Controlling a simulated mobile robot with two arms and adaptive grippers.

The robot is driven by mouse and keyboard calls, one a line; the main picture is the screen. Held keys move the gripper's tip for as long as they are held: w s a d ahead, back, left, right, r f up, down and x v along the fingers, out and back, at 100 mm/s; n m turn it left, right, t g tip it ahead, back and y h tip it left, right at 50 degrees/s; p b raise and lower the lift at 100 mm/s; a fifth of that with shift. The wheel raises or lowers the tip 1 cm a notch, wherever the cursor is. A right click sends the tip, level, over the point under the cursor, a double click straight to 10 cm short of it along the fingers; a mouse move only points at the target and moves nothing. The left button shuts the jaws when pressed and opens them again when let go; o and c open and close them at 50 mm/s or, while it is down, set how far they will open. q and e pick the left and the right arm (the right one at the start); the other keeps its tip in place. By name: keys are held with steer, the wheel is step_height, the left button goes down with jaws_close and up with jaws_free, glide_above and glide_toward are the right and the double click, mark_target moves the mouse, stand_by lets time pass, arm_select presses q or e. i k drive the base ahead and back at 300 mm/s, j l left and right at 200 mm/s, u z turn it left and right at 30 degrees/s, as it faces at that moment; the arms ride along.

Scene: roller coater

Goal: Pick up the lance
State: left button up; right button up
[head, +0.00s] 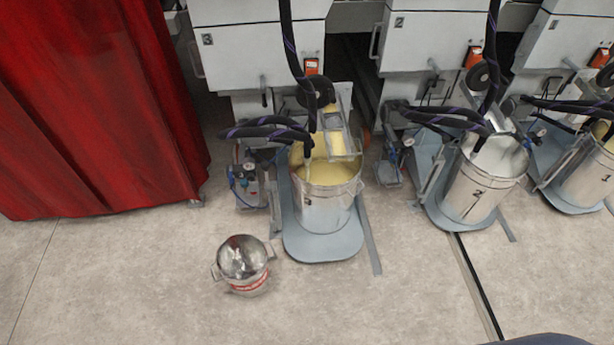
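A metal bucket (325,213) with pale yellow contents stands on a grey platform (322,246) in front of the nearest machine. A thin upright tube (308,160), which looks like the lance, dips into the bucket at its left side. Black hoses (265,133) run to the top of it, and its lower end is hidden in the bucket. Neither of my grippers is in view.
A closed metal pot (243,262) with a shiny lid stands on the floor at front left. A red curtain (95,110) hangs at the left. Similar buckets (480,183) stand at machines on the right. The front floor is mostly clear.

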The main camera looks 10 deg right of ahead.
mark_target(307, 156)
steer(key=i+l+u, duration=0.15)
steer(key=u, duration=0.2)
steer(key=l+u, duration=0.35)
steer(key=i+l+u, duration=0.15)
steer(key=l+u, duration=0.25)
steer(key=j, duration=0.15)
